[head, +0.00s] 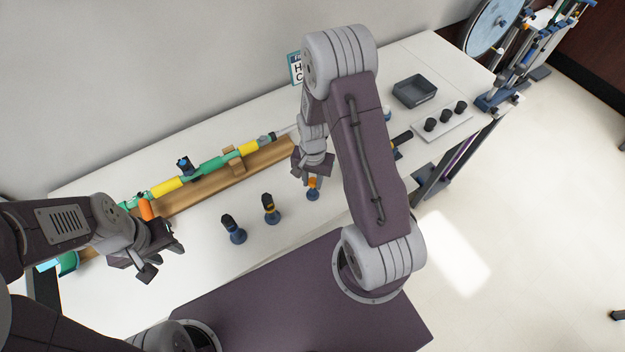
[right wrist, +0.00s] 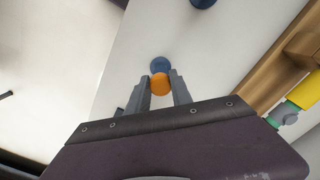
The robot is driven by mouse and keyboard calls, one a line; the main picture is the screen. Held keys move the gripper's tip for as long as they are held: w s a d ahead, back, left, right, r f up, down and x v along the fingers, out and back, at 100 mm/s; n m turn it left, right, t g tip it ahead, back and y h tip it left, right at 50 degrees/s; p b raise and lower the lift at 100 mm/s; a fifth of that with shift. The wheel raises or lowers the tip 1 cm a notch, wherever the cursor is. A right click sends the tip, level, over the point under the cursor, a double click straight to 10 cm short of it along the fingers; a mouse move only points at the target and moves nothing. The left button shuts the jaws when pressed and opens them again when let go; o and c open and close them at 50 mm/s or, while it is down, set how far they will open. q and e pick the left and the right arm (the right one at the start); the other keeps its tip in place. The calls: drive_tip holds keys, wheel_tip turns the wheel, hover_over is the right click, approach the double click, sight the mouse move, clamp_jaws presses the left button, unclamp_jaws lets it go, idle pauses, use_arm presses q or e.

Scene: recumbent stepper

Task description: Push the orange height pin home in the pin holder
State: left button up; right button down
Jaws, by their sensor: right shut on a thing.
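The orange height pin (head: 313,182) stands above a small blue pin holder (head: 313,195) on the white table. My right gripper (head: 312,178) is over it and shut on the pin. In the right wrist view the orange pin (right wrist: 160,85) sits between the two grey fingers (right wrist: 161,92), with the blue holder (right wrist: 160,65) right beside it. I cannot tell how deep the pin sits in the holder. My left gripper (head: 162,262) is open and empty near the table's front left, with its fingers apart.
Two dark-topped blue posts (head: 233,230) (head: 271,210) stand left of the holder. A wooden rail (head: 205,190) carrying a green and yellow rod (head: 213,164) lies behind. A grey tray (head: 414,91) and several black knobs (head: 445,117) on a plate are at the right.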

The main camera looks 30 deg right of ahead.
drive_tip(key=shift+f, duration=0.3)
idle(1.3)
drive_tip(key=shift+f+b, duration=1.05)
drive_tip(key=shift+f, duration=0.5)
idle(0.7)
idle(0.5)
drive_tip(key=c, duration=1.1)
unclamp_jaws()
drive_tip(key=shift+o, duration=0.2)
wheel_tip(320, 180, up, 6)
drive_tip(key=p, duration=0.5)
drive_tip(key=shift+r+p, duration=0.1)
drive_tip(key=shift+p, duration=0.2)
